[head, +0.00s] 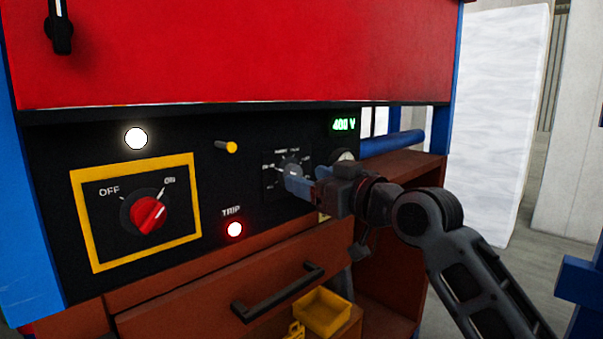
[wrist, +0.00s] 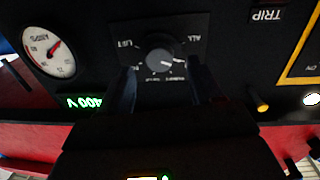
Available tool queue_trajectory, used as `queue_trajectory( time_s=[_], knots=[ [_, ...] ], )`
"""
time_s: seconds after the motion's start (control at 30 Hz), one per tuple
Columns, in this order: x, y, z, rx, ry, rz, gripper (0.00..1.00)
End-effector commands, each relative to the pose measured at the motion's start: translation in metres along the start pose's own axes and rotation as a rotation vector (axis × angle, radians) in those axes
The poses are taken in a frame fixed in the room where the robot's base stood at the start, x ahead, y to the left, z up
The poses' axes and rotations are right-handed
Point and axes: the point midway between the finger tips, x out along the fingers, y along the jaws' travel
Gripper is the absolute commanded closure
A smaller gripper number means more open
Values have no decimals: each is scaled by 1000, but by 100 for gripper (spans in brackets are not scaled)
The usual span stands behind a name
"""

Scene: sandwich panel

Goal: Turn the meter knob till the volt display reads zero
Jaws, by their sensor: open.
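The meter knob (head: 291,166) is a round grey knob on a small labelled plate in the black panel. In the wrist view, which is upside down, the knob (wrist: 160,61) shows between my two fingers with a light pointer mark on its face. My gripper (head: 297,184) is open in front of the knob, and its fingers (wrist: 163,72) lie one on each side of it. I cannot tell whether they touch it. The green volt display (head: 344,125) reads about 400 V and also shows upside down in the wrist view (wrist: 84,102).
A red rotary switch (head: 149,213) in a yellow frame points toward ON. The TRIP lamp (head: 235,229) glows red, and a white lamp (head: 136,138) is lit. A yellow peg (head: 226,146) sticks out left of the knob. An amps gauge (wrist: 48,52) is beside the knob.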

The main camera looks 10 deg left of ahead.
Motion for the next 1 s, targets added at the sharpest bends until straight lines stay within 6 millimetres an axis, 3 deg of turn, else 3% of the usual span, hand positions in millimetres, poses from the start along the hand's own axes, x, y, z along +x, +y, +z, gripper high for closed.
queue_trajectory(
  time_s=[0.23,0.6,1.0],
  knots=[
    [30,0,-1,0,0,1,35],
    [35,0,0,0,1,1,35],
    [35,0,0,0,1,2,74]
  ],
)
